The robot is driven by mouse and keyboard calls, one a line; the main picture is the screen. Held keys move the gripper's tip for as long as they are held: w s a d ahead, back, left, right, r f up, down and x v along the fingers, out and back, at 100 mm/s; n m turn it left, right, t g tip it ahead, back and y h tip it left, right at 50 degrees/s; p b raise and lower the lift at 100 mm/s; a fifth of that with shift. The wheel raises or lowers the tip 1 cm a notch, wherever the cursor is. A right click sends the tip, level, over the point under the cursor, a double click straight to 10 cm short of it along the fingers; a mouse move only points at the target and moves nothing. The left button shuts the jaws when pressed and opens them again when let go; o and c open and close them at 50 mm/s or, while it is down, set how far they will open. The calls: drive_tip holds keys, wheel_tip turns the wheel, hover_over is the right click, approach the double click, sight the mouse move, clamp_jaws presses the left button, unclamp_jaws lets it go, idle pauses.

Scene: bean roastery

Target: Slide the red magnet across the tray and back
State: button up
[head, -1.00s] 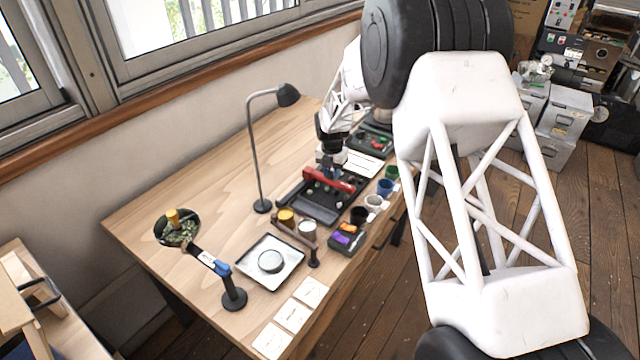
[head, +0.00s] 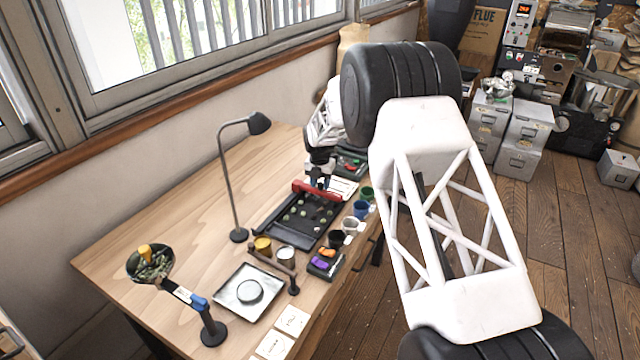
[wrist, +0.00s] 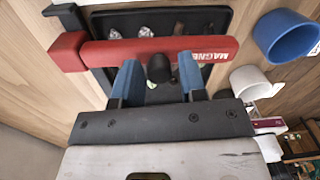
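The red magnet (head: 316,190) is a long bar lying across the far end of the black tray (head: 277,229). In the wrist view the magnet (wrist: 200,50) shows part of its white lettering and a dark round knob (wrist: 159,69) on its near side. The tray (wrist: 225,20) shows beyond and below the bar. Small pale pieces (head: 300,212) are scattered over the tray floor. In the head view my arm partly hides the gripper (head: 319,178).
Blue (head: 361,209), white (head: 350,225) and green (head: 367,194) cups stand along the tray's right side. A desk lamp (head: 232,180) stands to its left. Tins (head: 285,255) and a pale square tray (head: 232,312) are nearer. The table's back left is clear.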

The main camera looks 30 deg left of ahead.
sight(320, 183)
drive_tip(key=shift+o, duration=0.8)
drive_tip(key=shift+r, duration=0.1)
drive_tip(key=shift+a+r, duration=0.15)
drive_tip(key=shift+r, duration=3.65)
